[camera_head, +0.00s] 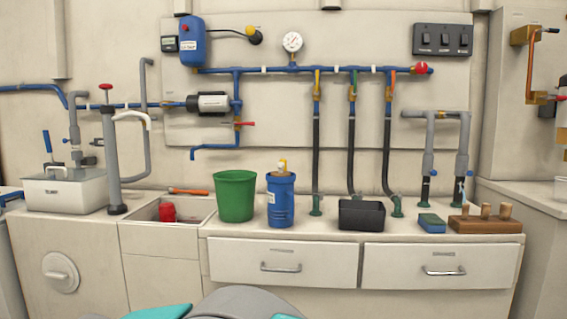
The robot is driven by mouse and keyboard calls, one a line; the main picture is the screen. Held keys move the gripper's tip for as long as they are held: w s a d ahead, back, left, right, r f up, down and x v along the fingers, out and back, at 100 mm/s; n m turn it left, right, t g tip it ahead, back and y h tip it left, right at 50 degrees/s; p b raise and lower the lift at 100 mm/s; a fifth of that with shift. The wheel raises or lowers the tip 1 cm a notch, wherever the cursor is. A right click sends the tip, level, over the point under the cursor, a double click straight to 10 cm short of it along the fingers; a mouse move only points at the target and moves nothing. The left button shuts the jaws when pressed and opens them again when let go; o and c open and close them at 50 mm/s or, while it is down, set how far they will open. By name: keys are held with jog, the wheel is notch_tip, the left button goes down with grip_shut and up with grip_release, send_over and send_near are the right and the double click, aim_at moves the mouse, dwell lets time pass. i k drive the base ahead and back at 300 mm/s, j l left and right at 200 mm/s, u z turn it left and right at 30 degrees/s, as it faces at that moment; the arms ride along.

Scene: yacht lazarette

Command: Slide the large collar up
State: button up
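Two grey-blue sleeves sit on upright pipes at the right of the counter. One is the left sleeve (428,164) and the other is the right sleeve (461,164). Both look like collars, but I cannot tell for sure which is the large one. Grey pipes (440,115) rise above them, and a short dark hose (425,190) shows below the left one. My gripper is not in view. Only teal and grey parts of my own body show at the bottom edge.
On the counter stand a green bucket (235,196), a blue canister (280,200), a black bin (361,215), a blue-green sponge (431,223) and a wooden block with pegs (486,219). The block and sponge stand in front of the sleeved pipes. Several black hoses (316,150) rise left of them.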

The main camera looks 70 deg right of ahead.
aim_at(462, 162)
jog(key=z, duration=3.5)
